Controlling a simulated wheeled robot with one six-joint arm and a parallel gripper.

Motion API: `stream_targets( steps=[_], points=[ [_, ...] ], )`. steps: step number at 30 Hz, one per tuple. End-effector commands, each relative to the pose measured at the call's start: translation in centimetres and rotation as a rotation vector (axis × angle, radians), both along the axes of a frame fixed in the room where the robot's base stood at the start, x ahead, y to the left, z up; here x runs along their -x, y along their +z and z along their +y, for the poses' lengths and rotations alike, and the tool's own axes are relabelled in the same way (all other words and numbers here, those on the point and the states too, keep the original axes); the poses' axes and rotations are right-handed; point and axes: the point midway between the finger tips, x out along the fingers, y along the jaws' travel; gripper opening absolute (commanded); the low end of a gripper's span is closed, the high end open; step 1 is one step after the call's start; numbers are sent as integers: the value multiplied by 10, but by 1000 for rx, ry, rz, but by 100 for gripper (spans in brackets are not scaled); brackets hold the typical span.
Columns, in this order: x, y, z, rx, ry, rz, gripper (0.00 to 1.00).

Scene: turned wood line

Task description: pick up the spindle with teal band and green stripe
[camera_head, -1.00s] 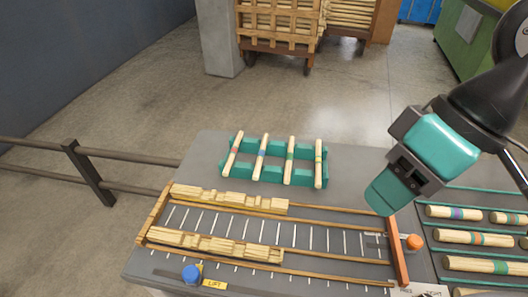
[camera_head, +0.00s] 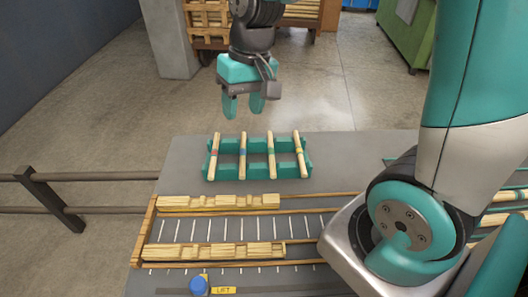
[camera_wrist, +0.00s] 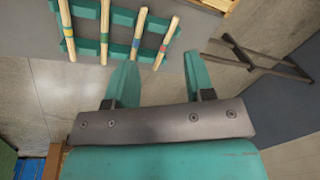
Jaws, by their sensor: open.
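A pale wood spindle with a teal or green band (camera_head: 271,160) lies third from the left across a teal rack (camera_head: 210,172). In the wrist view this spindle (camera_wrist: 105,20) is second from the left; its band and stripe are too small to tell apart. Its neighbours are a red-banded spindle (camera_head: 215,160), a blue-banded spindle (camera_head: 242,160) and a yellow-banded spindle (camera_head: 300,155). My gripper (camera_head: 243,108) is open and empty, fingers down, beyond the rack's far side and apart from all spindles. Its fingers also show in the wrist view (camera_wrist: 160,62).
A wooden-railed tray (camera_head: 220,211) with wood pieces lies in front of the rack, near a blue button (camera_head: 199,285). My arm hides much of the right side, where more spindles (camera_head: 500,220) partly show. A railing (camera_head: 50,200) stands left.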

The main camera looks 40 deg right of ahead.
Motion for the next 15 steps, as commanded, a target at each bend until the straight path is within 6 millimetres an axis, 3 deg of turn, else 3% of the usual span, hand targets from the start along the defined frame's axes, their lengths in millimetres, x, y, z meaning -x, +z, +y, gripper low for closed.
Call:
stream_targets(
  steps=[1, 3, 7, 10, 15],
  points=[
    [-21, -13, -27, 28, -118, 29, 49],
    [-42, -29, -59, 66, -257, 53, 49],
    [-62, -52, -105, 118, -439, 86, 49],
    [-68, -64, -121, 138, -504, 99, 49],
    [-68, -91, -125, 143, -520, 106, 49]
  ],
)
